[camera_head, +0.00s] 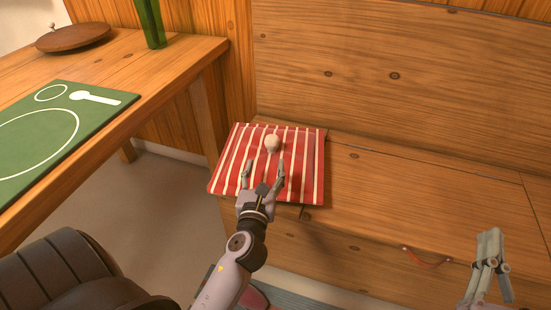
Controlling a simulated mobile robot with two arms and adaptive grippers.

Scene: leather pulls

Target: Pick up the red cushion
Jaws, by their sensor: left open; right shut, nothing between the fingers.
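The red cushion (231,163) has cream stripes and lies flat on the left end of the wooden bench. A small pale round object (272,142) rests on its far part. My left gripper (264,172) is over the cushion's near half with its fingers spread open. The round object lies just beyond the fingertips. I cannot tell whether the fingers touch the cushion. My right gripper (490,240) is at the lower right, shut and empty, in front of the bench and away from the cushion.
The wooden bench seat (400,195) is clear to the right of the cushion. A leather pull (427,258) is on the bench front. A wooden table (185,60) at left carries a green placemat (95,115), a green bottle (150,22) and a round wooden lid (72,38).

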